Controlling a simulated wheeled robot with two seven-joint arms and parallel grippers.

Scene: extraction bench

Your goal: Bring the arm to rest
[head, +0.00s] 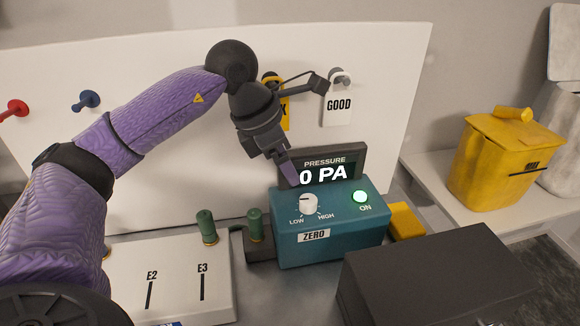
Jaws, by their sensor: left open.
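My left arm, purple with black joints, reaches in from the left. Its left gripper (283,166) hangs open and empty over the back left of the teal pressure box (330,222), just in front of the display (347,165) and partly overlapping its left edge. I cannot tell whether the fingertips touch the box. The display reads "0 PA". My right gripper is not in view.
A white board behind holds red (14,110) and blue (87,99) pegs, a GOOD tag (339,107) and a partly hidden yellow tag (285,117). Green cylinders (207,224) (255,224) stand left of the box. A dark box (435,280) and yellow bin (505,160) are right.

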